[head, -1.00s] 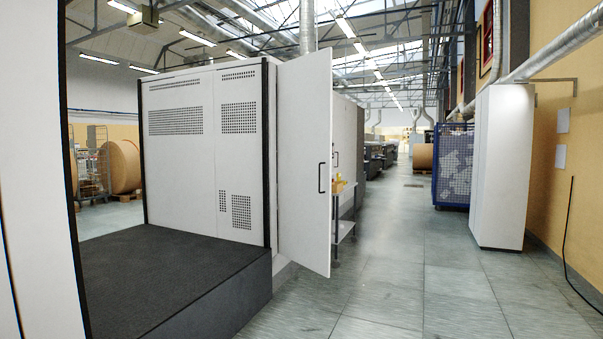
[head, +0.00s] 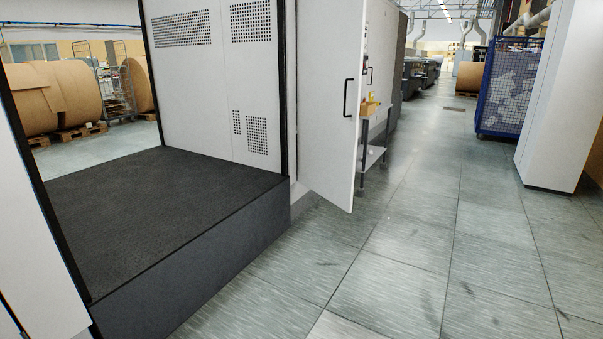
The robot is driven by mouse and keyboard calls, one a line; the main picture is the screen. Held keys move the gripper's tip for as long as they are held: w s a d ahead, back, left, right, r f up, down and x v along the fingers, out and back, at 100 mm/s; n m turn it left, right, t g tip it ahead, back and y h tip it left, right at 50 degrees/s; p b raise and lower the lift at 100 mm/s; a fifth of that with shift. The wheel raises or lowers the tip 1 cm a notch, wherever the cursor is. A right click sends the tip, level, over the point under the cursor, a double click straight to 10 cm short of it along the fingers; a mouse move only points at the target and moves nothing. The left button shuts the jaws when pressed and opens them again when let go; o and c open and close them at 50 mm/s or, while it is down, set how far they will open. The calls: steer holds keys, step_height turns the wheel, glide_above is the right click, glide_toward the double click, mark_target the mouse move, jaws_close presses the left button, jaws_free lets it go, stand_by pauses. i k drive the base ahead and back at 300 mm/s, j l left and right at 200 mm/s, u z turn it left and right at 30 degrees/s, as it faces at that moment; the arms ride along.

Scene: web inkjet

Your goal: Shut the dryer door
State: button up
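The dryer door (head: 325,105) is a tall white panel that stands open, swung out toward the aisle. A black bar handle (head: 347,98) is on its face near the right edge. The dryer (head: 190,85) is a white cabinet with perforated vent panels, to the left of the door. The top of the door is cut off by the picture's upper edge. My gripper is not in view.
A dark raised platform (head: 150,200) lies in front of the dryer. A small shelf cart (head: 372,155) stands just behind the door. A blue mesh cage (head: 508,90) and white cabinet (head: 565,100) stand at right. The tiled floor (head: 400,240) between is clear.

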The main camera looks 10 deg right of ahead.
mark_target(330, 33)
steer(key=i+z, duration=0.3)
steer(key=i, duration=1.75)
